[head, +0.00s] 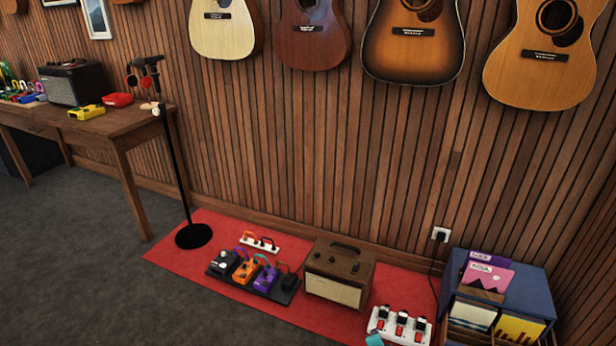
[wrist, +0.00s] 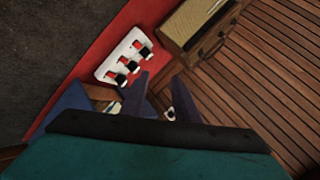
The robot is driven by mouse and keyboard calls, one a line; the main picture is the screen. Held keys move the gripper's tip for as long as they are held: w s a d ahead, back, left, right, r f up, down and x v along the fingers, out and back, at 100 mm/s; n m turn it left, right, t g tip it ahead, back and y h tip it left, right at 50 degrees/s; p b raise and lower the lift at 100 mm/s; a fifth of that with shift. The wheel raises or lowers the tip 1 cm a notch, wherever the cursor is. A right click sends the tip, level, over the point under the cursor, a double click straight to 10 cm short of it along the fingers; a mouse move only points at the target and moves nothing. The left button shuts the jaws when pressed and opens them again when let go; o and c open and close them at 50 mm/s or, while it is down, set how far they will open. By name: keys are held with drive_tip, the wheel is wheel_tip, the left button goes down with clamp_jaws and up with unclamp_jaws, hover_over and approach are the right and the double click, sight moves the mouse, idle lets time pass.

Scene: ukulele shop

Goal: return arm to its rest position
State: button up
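My gripper (wrist: 159,80) shows in the wrist view as two dark fingers above the teal and black wrist housing. The fingers stand apart with nothing held between them, so it is open. Beyond them are the red mat and the slatted wall. In the head view only a small teal piece, likely part of my arm, shows at the bottom edge, in front of the white power strip (head: 400,327). The rest of the arm is out of view there.
The brown amplifier (head: 340,274) and pedalboard (head: 252,274) stand on the red mat (head: 214,231). A blue record crate (head: 535,289) is at right. A microphone stand (head: 174,165) and wooden table (head: 120,126) are at left. Guitars hang above. The grey floor at left is clear.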

drive_tip(key=s+a+n+g+y+p, duration=0.3)
drive_tip(key=s+a+n+g+p, duration=0.4)
drive_tip(key=s+a, duration=0.45)
drive_tip(key=s+d+n+g, duration=0.2)
drive_tip(key=s+n+g, duration=0.1)
drive_tip(key=s, duration=0.7)
drive_tip(key=s+d+r+n+g+h+b, duration=0.1)
drive_tip(key=s+n+g, duration=0.3)
drive_tip(key=s, duration=0.6)
drive_tip(key=shift+s+d+g, duration=0.15)
drive_tip(key=shift+d+g, duration=0.65)
drive_tip(key=shift+r, duration=0.1)
drive_tip(key=shift+d, duration=0.1)
